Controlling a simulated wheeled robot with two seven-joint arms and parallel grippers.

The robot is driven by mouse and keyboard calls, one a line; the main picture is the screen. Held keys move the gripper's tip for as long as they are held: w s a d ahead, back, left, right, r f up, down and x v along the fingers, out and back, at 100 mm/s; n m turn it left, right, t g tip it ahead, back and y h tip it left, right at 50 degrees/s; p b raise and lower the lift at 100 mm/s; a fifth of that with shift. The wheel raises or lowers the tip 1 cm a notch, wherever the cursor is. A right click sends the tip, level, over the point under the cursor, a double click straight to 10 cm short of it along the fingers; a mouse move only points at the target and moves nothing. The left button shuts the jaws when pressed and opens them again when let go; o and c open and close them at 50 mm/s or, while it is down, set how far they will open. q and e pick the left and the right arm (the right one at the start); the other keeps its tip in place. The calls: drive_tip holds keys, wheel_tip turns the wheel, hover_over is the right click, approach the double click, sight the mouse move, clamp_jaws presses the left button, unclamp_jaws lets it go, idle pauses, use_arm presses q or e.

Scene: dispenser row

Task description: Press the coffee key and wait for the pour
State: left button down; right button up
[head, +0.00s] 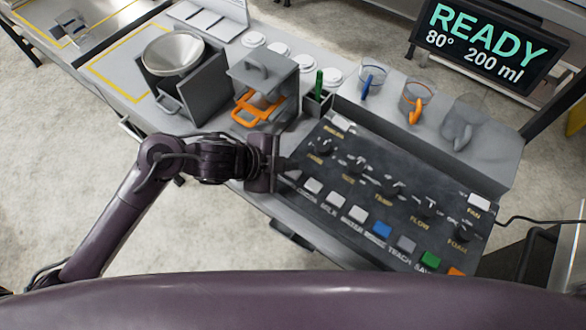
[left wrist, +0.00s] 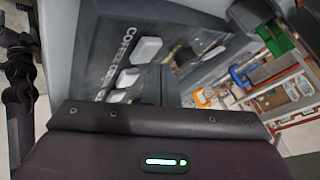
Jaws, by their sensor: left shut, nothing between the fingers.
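The dark key panel (head: 345,179) carries a row of keys along its near edge. The coffee key (head: 293,174) is the pale leftmost one; in the left wrist view the pale coffee key (left wrist: 147,48) shows beside the word COFFEE. My left gripper (head: 283,163) is shut and empty, at the panel's left end close to this key. In the left wrist view its dark fingers (left wrist: 160,82) point toward the keys; I cannot tell whether they touch. The display (head: 484,45) reads READY, 80°, 200 ml. My right gripper is not in view.
Behind the panel stand a blue-handled cup (head: 372,77), an orange-handled cup (head: 416,98) and a grey vessel (head: 462,122). Left of it are a grey holder with an orange handle (head: 262,105) and a box with a metal bowl (head: 173,52). Knobs rise from the panel.

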sight(287, 174)
use_arm(q)
drive_tip(key=shift+f, duration=0.2)
drive_tip(key=shift+f+b, duration=0.4)
drive_tip(key=shift+f, duration=0.1)
idle(0.5)
drive_tip(key=shift+r, duration=0.1)
idle(0.4)
drive_tip(key=shift+r+p, duration=0.8)
drive_tip(key=shift+p, duration=0.15)
wheel_tip(287, 174, up, 5)
drive_tip(key=p, duration=0.5)
drive_tip(key=shift+r, duration=0.1)
drive_tip(key=shift+a, duration=0.1)
